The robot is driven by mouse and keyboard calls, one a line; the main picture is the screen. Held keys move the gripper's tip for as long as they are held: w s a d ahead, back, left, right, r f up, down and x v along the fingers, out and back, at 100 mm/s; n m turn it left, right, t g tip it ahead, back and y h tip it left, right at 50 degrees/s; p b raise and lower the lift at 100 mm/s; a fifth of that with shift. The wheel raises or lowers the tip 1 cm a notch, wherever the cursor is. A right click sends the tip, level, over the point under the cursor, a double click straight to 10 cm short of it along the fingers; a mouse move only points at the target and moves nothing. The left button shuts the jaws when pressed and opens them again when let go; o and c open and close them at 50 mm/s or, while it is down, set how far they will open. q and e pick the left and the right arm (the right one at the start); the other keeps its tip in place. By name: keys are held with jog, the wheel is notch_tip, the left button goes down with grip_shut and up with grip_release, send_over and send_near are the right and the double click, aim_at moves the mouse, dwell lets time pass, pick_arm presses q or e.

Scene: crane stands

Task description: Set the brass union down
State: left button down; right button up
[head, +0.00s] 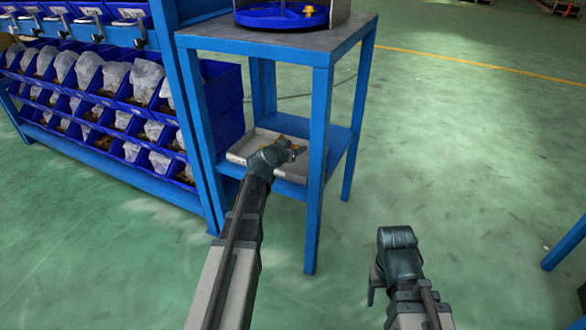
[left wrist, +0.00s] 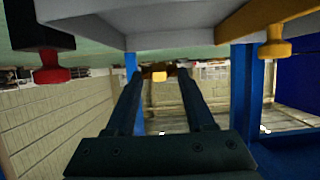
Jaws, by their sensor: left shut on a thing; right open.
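My left gripper (head: 293,151) is over the pale grey tray (head: 238,158) on the lower shelf of the blue stand. In the left wrist view, which appears upside down, its two fingers (left wrist: 160,80) are shut on a small brass piece, the brass union (left wrist: 159,76). The tray's edge (left wrist: 165,40) runs across the top of that view. I cannot tell whether the union touches the tray. In the head view the wrist hides much of the tray. My right gripper (head: 374,288) is open and empty above the floor.
The stand's blue legs (head: 317,190) flank the shelf. A blue round tray (head: 281,17) sits on top.

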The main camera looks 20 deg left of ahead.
aim_at(295, 168)
pick_arm(q)
jog(key=shift+f+b, duration=2.55)
jog(key=shift+f, duration=0.6)
pick_arm(e)
notch_tip(295, 168, down, 6)
jog(key=shift+f, duration=0.2)
pick_arm(q)
jog(key=shift+f, duration=0.1)
jog(key=shift+f, duration=0.15)
jog(key=shift+c, duration=1.3)
grip_release()
pick_arm(e)
jog(key=shift+f, duration=0.15)
pick_arm(q)
jog(key=shift+r, duration=0.2)
jog(key=shift+s+r, duration=0.25)
jog(key=shift+s, duration=0.05)
jog(key=p+v, duration=0.4)
jog(key=v, duration=0.7)
jog(key=shift+s+p, duration=0.2)
jog(key=shift+p, duration=0.1)
pick_arm(e)
notch_tip(295, 168, up, 5)
jog(key=shift+f, duration=0.1)
